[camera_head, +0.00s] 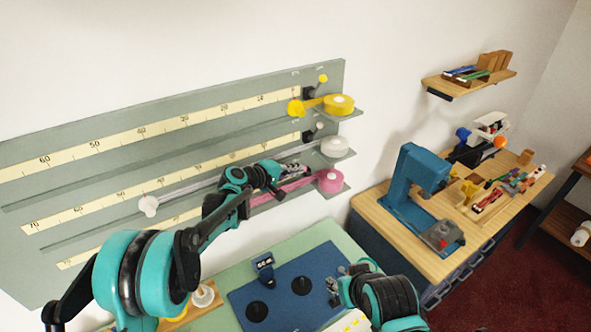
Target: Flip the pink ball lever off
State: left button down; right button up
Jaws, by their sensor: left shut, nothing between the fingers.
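My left gripper (298,168) is shut and empty in front of the grey wall panel, at its lower right part. A pink spool (330,181) sits on the lowest ledge, just right of and below the gripper, with a pink strip running left from it behind the gripper. I cannot make out a pink ball lever; the gripper and wrist may hide it. My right gripper (336,284) is low, over the blue mat; its finger opening is unclear.
Above are a white spool (334,147) and a yellow spool (339,105), with a small yellow ball lever (323,78) at the top. A blue press (419,197) stands on the wooden bench (374,206) at right. The blue mat (300,312) holds dark round pieces.

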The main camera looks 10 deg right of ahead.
pick_arm(q)
jog(key=d+r+g+y+p, duration=0.1)
jog(key=y+p, duration=0.1)
jog(key=w+d+r+g+y+p, duration=0.1)
jog(key=d+p, duration=0.1)
jog(key=shift+r+m+y, duration=0.2)
jog(key=shift+m+y, duration=0.1)
jog(key=shift+y, duration=0.1)
jog(key=shift+w+d+g+y+p, duration=0.25)
jog(key=shift+w+d+y+p, duration=0.05)
jog(key=shift+d+y+p, duration=0.25)
jog(key=shift+w+d+g+y+p, duration=0.25)
jog(key=shift+d+y+p, duration=0.2)
jog(key=shift+y, duration=0.1)
jog(key=shift+d, duration=0.15)
jog(key=shift+r, duration=0.1)
jog(key=shift+r+p, duration=0.45)
jog(key=shift+r, duration=0.3)
